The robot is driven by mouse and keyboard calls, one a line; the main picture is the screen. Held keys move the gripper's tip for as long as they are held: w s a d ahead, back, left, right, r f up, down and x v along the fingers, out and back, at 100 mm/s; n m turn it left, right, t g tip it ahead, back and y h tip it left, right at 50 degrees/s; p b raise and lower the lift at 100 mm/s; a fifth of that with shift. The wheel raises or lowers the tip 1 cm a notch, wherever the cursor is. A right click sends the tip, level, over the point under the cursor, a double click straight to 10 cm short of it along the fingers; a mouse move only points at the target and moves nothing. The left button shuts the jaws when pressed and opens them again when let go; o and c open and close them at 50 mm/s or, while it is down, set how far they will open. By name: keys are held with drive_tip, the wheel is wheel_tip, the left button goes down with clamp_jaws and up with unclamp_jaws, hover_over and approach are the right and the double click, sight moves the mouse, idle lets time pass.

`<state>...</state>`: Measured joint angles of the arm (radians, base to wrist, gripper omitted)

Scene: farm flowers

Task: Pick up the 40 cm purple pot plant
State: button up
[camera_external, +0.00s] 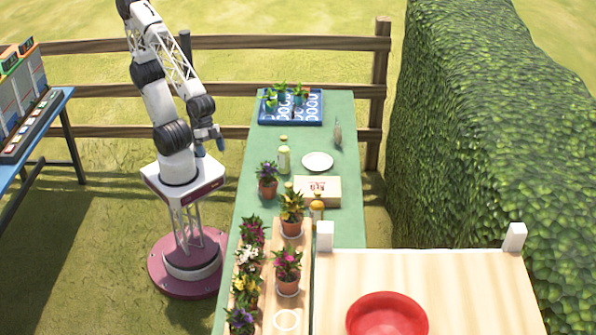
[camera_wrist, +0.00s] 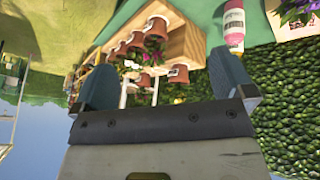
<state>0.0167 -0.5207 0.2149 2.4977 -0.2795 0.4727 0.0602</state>
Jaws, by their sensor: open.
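A purple-flowered plant in a terracotta pot (camera_external: 267,187) stands upright alone near the left edge of the green table. Another purple-flowered plant (camera_external: 240,320) is at the front end of the wooden rack; which one is 40 cm tall I cannot tell. My gripper (camera_external: 209,145) is left of the table, above and to the left of the lone purple plant, apart from it. In the wrist view, my gripper's fingers (camera_wrist: 163,85) are spread with nothing held between them. Purple flowers (camera_wrist: 298,10) show partly at that view's top right corner.
A wooden rack (camera_external: 265,300) with several potted plants is at the front. Bottles (camera_external: 284,160), a white plate (camera_external: 318,161), a box (camera_external: 317,191) and a blue tray (camera_external: 291,120) are on the table (camera_external: 260,140). A red bowl (camera_external: 386,317) is front right. A hedge (camera_external: 470,130) borders the right.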

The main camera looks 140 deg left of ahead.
drive_tip(key=w+a+f+n+t+y, duration=0.1)
drive_tip(key=w+f+n+t, duration=0.15)
drive_tip(key=w+f, duration=0.45)
drive_tip(key=n+g+y, duration=0.1)
drive_tip(key=n+y, duration=0.7)
drive_tip(key=y, duration=0.4)
approach(265, 182)
drive_tip(key=w, duration=0.1)
drive_tip(key=w+r, duration=0.1)
drive_tip(key=w, duration=0.1)
drive_tip(key=shift+w+d+r, duration=0.3)
drive_tip(key=shift+w+r, duration=0.05)
drive_tip(key=shift+w, duration=0.05)
drive_tip(key=shift+w, duration=0.1)
drive_tip(key=shift+x, duration=1.25)
drive_tip(key=shift+a, duration=0.15)
drive_tip(key=shift+x, duration=2.45)
